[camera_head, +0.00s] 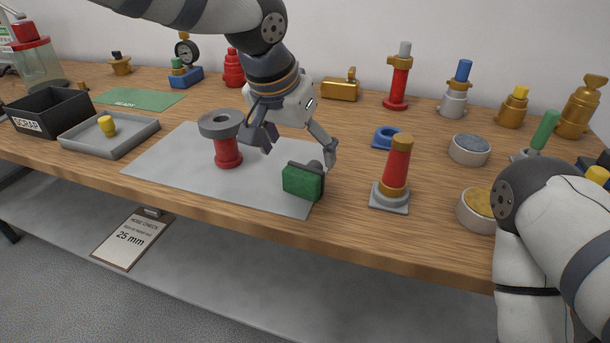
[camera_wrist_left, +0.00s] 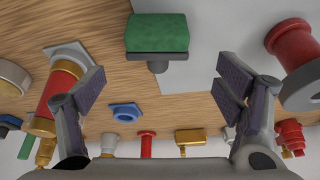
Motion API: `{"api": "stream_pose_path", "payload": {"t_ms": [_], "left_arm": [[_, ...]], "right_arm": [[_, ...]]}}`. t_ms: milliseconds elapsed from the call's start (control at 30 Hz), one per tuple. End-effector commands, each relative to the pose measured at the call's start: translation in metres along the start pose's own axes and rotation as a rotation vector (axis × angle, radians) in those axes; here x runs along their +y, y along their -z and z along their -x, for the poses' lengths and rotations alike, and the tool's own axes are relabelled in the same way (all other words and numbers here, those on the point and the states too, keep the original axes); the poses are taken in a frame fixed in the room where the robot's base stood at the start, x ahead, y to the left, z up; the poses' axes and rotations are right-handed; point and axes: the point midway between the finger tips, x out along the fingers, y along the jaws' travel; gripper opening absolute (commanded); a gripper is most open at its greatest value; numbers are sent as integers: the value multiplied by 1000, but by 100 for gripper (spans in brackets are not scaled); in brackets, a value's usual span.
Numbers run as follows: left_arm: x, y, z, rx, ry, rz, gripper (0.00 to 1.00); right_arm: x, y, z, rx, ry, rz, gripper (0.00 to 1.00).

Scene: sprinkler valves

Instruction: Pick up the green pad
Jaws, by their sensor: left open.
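The green pad (camera_head: 303,183) is a green block with a dark backing and a short grey knob behind it. It sits at the front right edge of the grey mat (camera_head: 185,182). In the left wrist view the green pad (camera_wrist_left: 156,33) is at the top centre, its knob pointing into the gap between the fingers. My left gripper (camera_head: 296,145) is open and empty, just above and behind the pad, apart from it. It also shows in the left wrist view (camera_wrist_left: 160,85) with fingers spread wide. My right gripper is out of view.
A red and grey valve (camera_head: 228,155) stands on the mat left of the pad. A red and brass cone (camera_head: 396,170) stands to the right, with a blue ring (camera_head: 387,137) behind. A grey tray (camera_head: 75,137) is at left. The wooden bench edge lies close in front.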

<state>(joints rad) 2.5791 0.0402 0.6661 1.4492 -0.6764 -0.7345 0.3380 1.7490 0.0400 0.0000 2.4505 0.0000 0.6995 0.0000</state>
Motion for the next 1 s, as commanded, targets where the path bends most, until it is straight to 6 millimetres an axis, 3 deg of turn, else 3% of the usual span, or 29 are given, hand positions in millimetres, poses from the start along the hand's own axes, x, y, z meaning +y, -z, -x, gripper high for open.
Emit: {"api": "stream_pose_path", "payload": {"t_ms": [300, 567, 800, 1000], "left_arm": [[4, -5, -52, 0, -1, 0, 85], [4, -3, -55, 4, 2, -2, 85], [4, -4, -55, 4, 2, -1, 31], [4, -4, -55, 3, 1, -1, 31]], "right_arm": [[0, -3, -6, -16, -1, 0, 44], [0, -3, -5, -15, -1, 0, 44], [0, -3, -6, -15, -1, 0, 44], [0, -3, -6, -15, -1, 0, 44]]}}
